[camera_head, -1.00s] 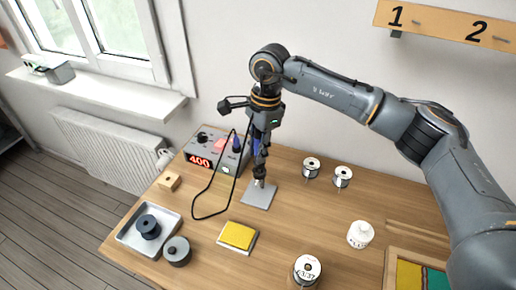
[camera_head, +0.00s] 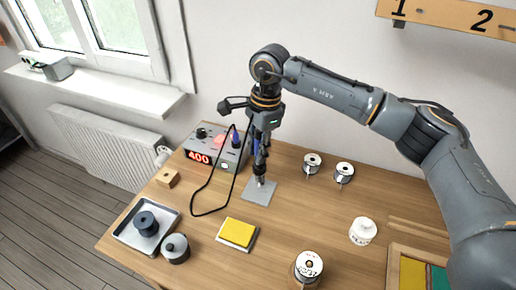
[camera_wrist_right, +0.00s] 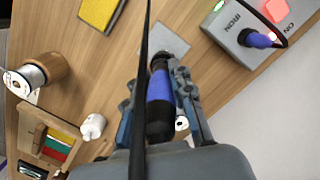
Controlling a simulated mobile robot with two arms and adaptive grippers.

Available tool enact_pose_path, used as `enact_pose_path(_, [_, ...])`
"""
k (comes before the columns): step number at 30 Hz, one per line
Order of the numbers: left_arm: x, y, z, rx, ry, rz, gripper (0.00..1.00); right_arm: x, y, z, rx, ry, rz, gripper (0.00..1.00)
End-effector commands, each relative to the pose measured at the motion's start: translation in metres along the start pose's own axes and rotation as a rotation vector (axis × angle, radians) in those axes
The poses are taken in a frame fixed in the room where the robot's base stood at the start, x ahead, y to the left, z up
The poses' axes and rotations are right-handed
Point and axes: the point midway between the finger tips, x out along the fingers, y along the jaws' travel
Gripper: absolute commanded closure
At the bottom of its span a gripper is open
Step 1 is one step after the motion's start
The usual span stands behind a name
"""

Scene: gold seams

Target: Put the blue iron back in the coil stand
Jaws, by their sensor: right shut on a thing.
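The blue iron (camera_wrist_right: 159,92) is held between the fingers of my right gripper (camera_wrist_right: 169,82). In the head view the right gripper (camera_head: 261,160) points straight down, with the iron roughly upright in it. The coil stand (camera_head: 257,193) shows as a flat grey plate on the table right below; it also shows in the right wrist view (camera_wrist_right: 173,41). The iron's lower end is at the stand's metal upright part. The gripper and iron hide that part, so I cannot tell how deep the end is in the coil. My left gripper is not in view.
The grey station (camera_head: 216,147) reading 400 stands left of the stand, and a black cable (camera_head: 196,205) loops over the table. A yellow sponge (camera_head: 238,232) lies in front. Two small spools (camera_head: 312,163) stand to the right, with a white bottle (camera_head: 362,231) nearer.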

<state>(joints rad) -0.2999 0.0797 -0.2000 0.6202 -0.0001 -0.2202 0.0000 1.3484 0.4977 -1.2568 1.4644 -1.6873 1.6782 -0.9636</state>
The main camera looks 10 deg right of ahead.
Motion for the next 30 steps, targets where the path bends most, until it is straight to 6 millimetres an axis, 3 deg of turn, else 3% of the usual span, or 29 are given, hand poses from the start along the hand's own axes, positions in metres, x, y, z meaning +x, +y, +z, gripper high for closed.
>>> enact_pose_path(21, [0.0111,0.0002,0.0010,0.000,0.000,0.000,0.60,0.0116,0.0001,-0.0016,0.000,0.000,0.000,1.00])
enact_pose_path(22, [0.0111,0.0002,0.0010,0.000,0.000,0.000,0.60,0.0117,0.0001,-0.0016,0.000,0.000,0.000,0.73])
enact_pose_path(25, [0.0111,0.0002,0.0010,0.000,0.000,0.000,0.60,0.0117,0.0001,-0.0015,0.000,0.000,0.000,0.53])
enact_pose_path(30, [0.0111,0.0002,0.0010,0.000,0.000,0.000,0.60,0.0116,0.0001,-0.0015,0.000,0.000,0.000,0.51])
